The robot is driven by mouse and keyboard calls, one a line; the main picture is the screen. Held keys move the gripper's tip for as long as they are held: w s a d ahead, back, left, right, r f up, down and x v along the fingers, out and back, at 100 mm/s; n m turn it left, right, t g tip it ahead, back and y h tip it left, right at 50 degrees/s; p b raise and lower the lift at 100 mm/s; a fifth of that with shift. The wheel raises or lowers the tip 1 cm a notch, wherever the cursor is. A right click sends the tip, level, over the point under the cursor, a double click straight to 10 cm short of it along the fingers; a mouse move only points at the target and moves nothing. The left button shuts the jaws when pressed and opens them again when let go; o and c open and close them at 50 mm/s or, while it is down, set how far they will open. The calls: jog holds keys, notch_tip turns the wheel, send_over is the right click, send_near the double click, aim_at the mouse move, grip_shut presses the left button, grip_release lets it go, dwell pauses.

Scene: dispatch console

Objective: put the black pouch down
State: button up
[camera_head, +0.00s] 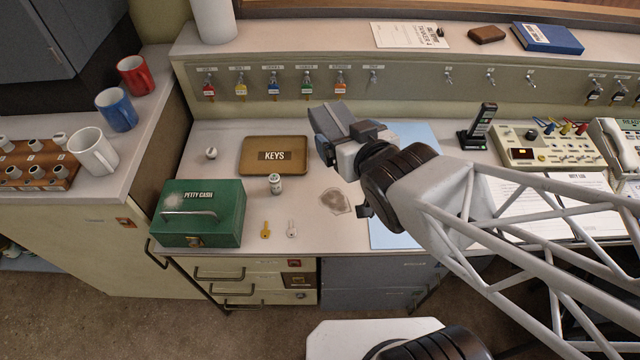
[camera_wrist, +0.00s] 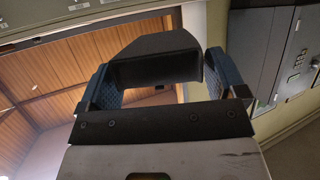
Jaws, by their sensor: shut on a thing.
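The black pouch (camera_wrist: 155,58) shows in the wrist view as a dark, boxy shape between the two blue-padded fingers. My gripper (camera_wrist: 158,78) is shut on it. In the head view my gripper (camera_head: 336,128) is in the air over the desk, right of the keys tray, pointing up and left.
A brown KEYS tray (camera_head: 250,168), a green petty cash box (camera_head: 180,230), a small jar (camera_head: 275,184) and two loose keys (camera_head: 265,230) occupy the desk's left. A handset stand (camera_head: 480,130) and console (camera_head: 550,155) are at right.

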send_over(339, 226)
notch_tip(339, 226, down, 21)
jog(key=shift+f, duration=0.2)
jog(key=shift+f, duration=0.1)
jog(key=shift+f, duration=1.85)
jog(key=shift+f, duration=2)
jog(key=shift+f, duration=0.15)
jog(key=o, duration=0.6)
jog(key=shift+o, duration=0.3)
